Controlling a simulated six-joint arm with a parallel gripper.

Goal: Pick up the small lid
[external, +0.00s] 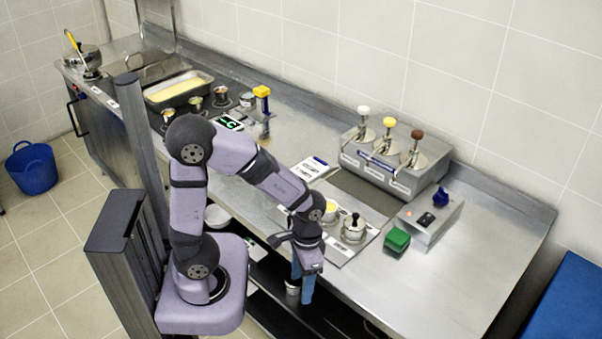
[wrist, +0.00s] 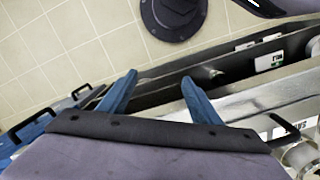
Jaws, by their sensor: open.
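A small metal lid with a black knob (external: 354,222) sits on a small pot near the front of the steel counter. Beside it on the left is an open pot with yellow contents (external: 329,212). My gripper (external: 302,288) points down in front of the counter's front edge, left of and nearer the camera than the lid. Its blue fingers are apart, with nothing held between them, as the wrist view also shows (wrist: 159,80). The lid cannot be clearly made out in the wrist view; a round pale object (wrist: 302,156) is cut off at its lower right.
A green block (external: 397,239) lies right of the lidded pot. A dispenser with three pumps (external: 395,158) and a grey box with a blue knob (external: 430,218) stand behind. A lower shelf (external: 270,300) is below the counter edge. The counter's right end is clear.

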